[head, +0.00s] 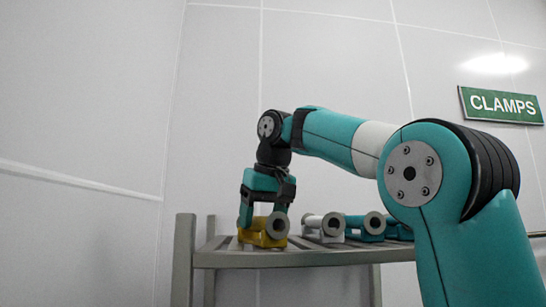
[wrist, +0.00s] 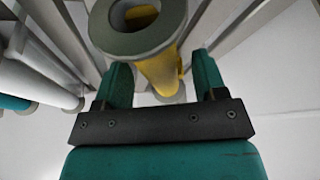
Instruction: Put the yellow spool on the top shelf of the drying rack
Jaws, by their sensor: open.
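The yellow spool (head: 264,233) rests on the top shelf of the drying rack (head: 330,257), near its left end. It has a grey ring-shaped end that faces the camera. My gripper (head: 262,222) points down right at the spool. In the wrist view the spool (wrist: 158,68) lies between the two teal fingers of my gripper (wrist: 162,85), with its grey flange towards the top. The jaws are open, and a gap shows beside the spool. I cannot tell whether either finger touches it.
To the right on the same shelf stand a white spool (head: 326,226) and a teal spool (head: 366,226), with more teal behind my arm. The rack's left post (head: 184,258) rises above the shelf edge. A green CLAMPS sign (head: 502,105) hangs on the wall.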

